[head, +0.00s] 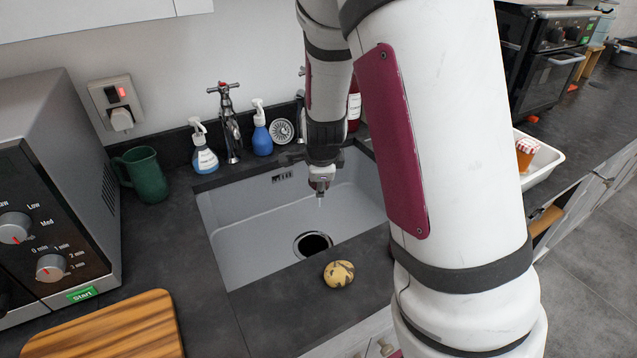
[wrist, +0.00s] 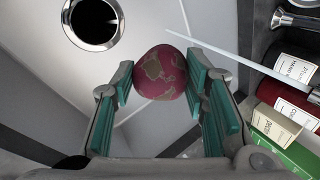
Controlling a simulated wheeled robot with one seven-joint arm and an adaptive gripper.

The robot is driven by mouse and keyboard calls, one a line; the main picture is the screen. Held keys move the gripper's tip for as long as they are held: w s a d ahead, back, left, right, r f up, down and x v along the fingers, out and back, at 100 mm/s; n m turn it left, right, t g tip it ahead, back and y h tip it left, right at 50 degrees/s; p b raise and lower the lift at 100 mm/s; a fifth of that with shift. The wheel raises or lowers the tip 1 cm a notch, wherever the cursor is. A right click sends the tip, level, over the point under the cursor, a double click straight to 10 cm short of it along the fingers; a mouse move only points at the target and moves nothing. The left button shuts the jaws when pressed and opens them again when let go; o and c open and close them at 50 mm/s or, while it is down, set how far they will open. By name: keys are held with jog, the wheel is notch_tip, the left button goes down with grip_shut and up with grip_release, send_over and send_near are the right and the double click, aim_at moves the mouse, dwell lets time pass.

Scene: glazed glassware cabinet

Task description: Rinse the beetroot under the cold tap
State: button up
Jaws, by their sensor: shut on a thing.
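The beetroot (wrist: 161,72), dark red with brownish patches, is between the two teal-padded fingers of my gripper (wrist: 160,80) in the wrist view. My gripper is shut on it. In the head view my gripper (head: 321,178) points down over the sink basin (head: 245,225), behind and above the drain (head: 313,244); the beetroot is hard to make out there. A thin pale streak (wrist: 235,55), which looks like running water, passes beside the beetroot in the wrist view; I cannot tell whether they touch. A tap with a red cross handle (head: 229,120) stands behind the sink's left; another tap is mostly hidden by my arm.
A yellowish, dark-patched potato-like thing (head: 339,273) lies on the counter at the sink's front edge. Bottles and boxes (wrist: 290,105) stand right in the wrist view. A microwave (head: 60,190) is left.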

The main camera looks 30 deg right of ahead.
jog(key=w+d+f+b, duration=0.1)
jog(key=w+d+b, duration=0.1)
jog(key=w, duration=0.3)
jog(key=w+d+f+b, duration=0.1)
jog(key=w+d+b, duration=0.2)
jog(key=w+b, duration=0.2)
jog(key=shift+w+d+f+b, duration=0.3)
jog(key=shift+w+d, duration=0.05)
jog(key=shift+w, duration=0.45)
jog(key=shift+s+d, duration=0.1)
jog(key=shift+d, duration=0.05)
dwell(0.4)
jog(key=shift+s+d, duration=0.2)
jog(key=shift+d, duration=0.2)
jog(key=shift+w+a, duration=0.1)
jog(key=shift+a, duration=0.1)
jog(key=shift+w+a, duration=0.15)
jog(key=shift+a, duration=0.2)
jog(key=shift+d, duration=0.15)
jog(key=shift+s+d, duration=0.25)
jog(key=shift+d, duration=0.15)
